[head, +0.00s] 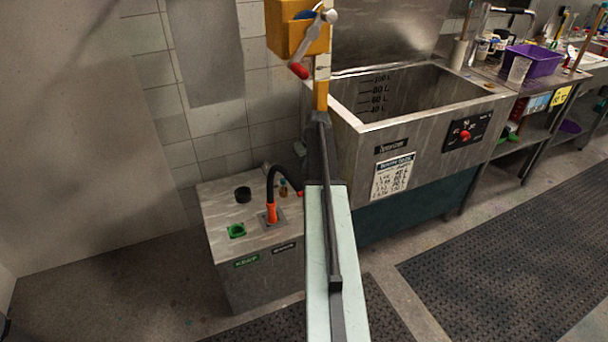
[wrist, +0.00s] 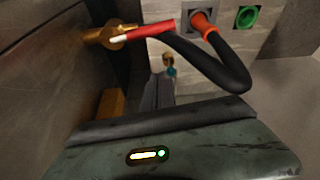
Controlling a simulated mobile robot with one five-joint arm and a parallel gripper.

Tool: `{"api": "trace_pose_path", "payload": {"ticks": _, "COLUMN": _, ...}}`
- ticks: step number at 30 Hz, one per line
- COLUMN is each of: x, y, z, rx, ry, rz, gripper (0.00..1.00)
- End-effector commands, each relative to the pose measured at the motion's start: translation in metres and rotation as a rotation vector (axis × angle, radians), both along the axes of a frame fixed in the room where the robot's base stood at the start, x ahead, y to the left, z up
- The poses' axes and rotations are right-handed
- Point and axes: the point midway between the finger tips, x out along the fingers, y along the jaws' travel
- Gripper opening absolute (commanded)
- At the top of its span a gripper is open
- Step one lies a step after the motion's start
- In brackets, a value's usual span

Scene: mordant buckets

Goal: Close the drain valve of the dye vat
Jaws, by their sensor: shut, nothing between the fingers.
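The dye vat (head: 408,150) is a big steel tub with level marks inside. In the wrist view a brass drain valve (wrist: 108,36) sticks out from the dark wall at left. Its red lever (wrist: 143,30) points right, roughly along the valve's outlet. The lever's red tip (head: 300,194) barely shows in the head view beside my arm. My gripper (wrist: 158,92) is shut and empty, below the lever and apart from it in the picture. My arm hides the gripper and most of the valve in the head view.
A steel box (head: 262,262) stands left of the vat, with a green socket (head: 237,230) and an orange-ended black hose (head: 271,190). The hose loops close to the lever in the wrist view. A purple bin (head: 535,60) sits at right. Dark mats (head: 510,250) cover the front floor.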

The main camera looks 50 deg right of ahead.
Motion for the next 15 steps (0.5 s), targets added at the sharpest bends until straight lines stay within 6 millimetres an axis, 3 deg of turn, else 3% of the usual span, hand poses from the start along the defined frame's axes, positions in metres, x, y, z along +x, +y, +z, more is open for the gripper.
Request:
{"api": "trace_pose_path", "payload": {"ticks": 5, "x": 0.006, "y": -0.001, "z": -0.023, "rx": 0.0, "ry": 0.001, "rz": 0.0, "gripper": 0.0}}
{"api": "trace_pose_path", "payload": {"ticks": 15, "x": 0.03, "y": -0.007, "z": -0.092, "rx": 0.0, "ry": 0.001, "rz": 0.0, "gripper": 0.0}}
